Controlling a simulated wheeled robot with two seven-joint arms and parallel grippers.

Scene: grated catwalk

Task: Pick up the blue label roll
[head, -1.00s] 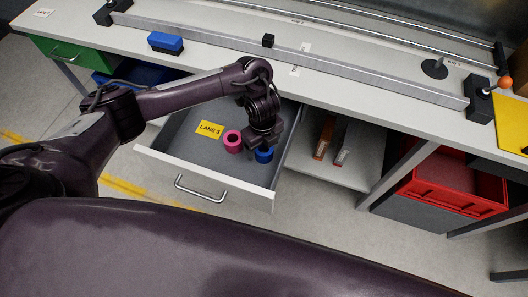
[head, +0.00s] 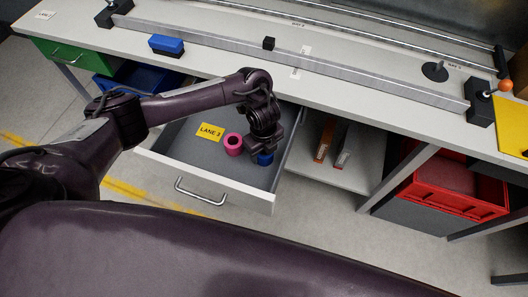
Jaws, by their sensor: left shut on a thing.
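The blue label roll (head: 264,159) is in the open drawer (head: 215,184), near its right side. My left gripper (head: 262,150) points down at the roll from above and is shut on it; the fingers and arm hide its upper part. I cannot tell whether the roll still touches the drawer floor. A pink roll (head: 233,144) stands in the drawer just left of the blue one, apart from it. My right gripper is not in view.
A yellow "LANE 3" card (head: 209,132) lies in the drawer. The worktop edge (head: 330,95) runs behind the gripper. A blue block (head: 166,44) sits on the worktop. A shelf at right holds two narrow boxes (head: 324,139); a red crate (head: 455,190) is further right.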

